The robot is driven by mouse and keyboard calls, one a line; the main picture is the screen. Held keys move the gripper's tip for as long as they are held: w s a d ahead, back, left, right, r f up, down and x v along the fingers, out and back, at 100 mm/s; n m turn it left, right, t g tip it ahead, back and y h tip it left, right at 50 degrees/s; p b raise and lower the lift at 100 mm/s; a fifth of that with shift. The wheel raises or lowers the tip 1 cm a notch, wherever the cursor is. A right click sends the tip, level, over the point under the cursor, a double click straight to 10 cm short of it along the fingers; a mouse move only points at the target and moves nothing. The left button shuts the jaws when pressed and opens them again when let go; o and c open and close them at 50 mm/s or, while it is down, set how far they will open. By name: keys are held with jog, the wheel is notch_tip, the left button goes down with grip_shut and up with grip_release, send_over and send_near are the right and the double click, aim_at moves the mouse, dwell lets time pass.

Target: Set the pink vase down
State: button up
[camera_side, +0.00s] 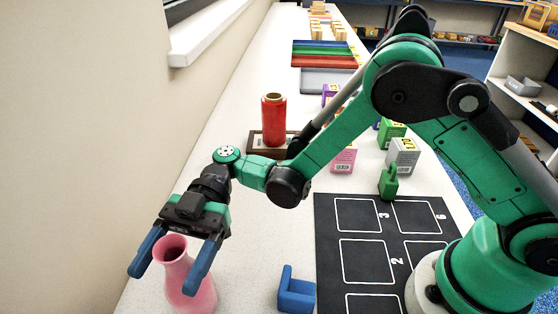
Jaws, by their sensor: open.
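The pink vase (186,283) stands upright on the white table at the lower left, its round mouth facing up and its base cut off by the frame's lower edge. My gripper (172,276) is open, with one blue finger on each side of the vase. The left finger is clear of the vase's neck. The right finger overlaps the vase's right side in the picture, and I cannot tell if it touches.
A blue bracket-shaped block (296,291) lies right of the vase. A black mat (328,222) with numbered squares lies beyond it. A red spool (273,118), a green piece (388,182) and several small boxes stand farther back. A wall runs along the left.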

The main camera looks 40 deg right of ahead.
jog(key=v, duration=0.6)
jog(key=shift+w+d, duration=0.2)
jog(key=shift+w+d+r+m+t, duration=0.2)
jog(key=shift+r+m+t, duration=0.15)
jog(key=shift+m, duration=0.25)
jog(key=s+d+r+m+t+h, duration=0.1)
jog(key=d+m+t+h, duration=0.6)
jog(key=d+m, duration=0.4)
jog(key=s+d+r+m+t+h, duration=0.1)
jog(key=s+d+m+t+h, duration=0.1)
jog(key=d+m+t+h, duration=0.5)
jog(key=d+m+t, duration=0.2)
jog(key=d+m, duration=0.2)
jog(key=m, duration=0.1)
jog(key=shift+m, duration=0.3)
